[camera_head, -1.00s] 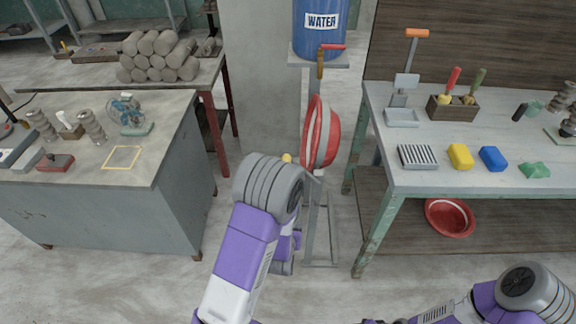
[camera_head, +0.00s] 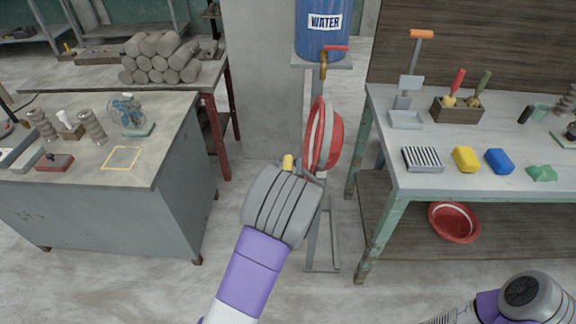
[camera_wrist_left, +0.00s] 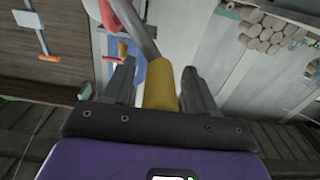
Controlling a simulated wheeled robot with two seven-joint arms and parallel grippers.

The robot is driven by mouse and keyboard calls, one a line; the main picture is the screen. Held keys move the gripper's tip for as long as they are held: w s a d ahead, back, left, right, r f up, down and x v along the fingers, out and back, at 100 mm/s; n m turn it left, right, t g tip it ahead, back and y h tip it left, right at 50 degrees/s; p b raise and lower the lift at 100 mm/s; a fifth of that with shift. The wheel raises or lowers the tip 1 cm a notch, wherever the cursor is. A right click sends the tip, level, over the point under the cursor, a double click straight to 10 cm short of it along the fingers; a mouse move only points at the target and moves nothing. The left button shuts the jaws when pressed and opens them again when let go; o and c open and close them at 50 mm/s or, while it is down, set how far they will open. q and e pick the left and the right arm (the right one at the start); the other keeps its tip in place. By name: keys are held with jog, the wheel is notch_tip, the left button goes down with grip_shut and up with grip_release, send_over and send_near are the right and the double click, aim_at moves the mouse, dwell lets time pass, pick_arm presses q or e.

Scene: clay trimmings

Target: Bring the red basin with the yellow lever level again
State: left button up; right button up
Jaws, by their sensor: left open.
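The red basin (camera_head: 335,140) with a white band is tipped steeply on its metal stand (camera_head: 312,235), below the water barrel's tap. The yellow lever (camera_head: 288,161) shows at the basin's left, its lower part hidden behind my left wrist. In the left wrist view the yellow lever (camera_wrist_left: 160,88) ends a grey rod, and part of the basin (camera_wrist_left: 108,16) shows at the top. My left gripper (camera_wrist_left: 158,92) is open, with one finger on each side of the lever's yellow end; contact cannot be told. My right gripper is out of view.
A blue water barrel (camera_head: 322,30) with a red-handled tap (camera_head: 332,50) stands above the basin. A workbench (camera_head: 415,178) with tools is close on the right, with another red basin (camera_head: 453,222) on its lower shelf. A grey table (camera_head: 170,170) stands left.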

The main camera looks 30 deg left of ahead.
pick_arm(q)
jog(key=shift+w, duration=0.15)
jog(key=shift+a, duration=0.1)
grip_shut()
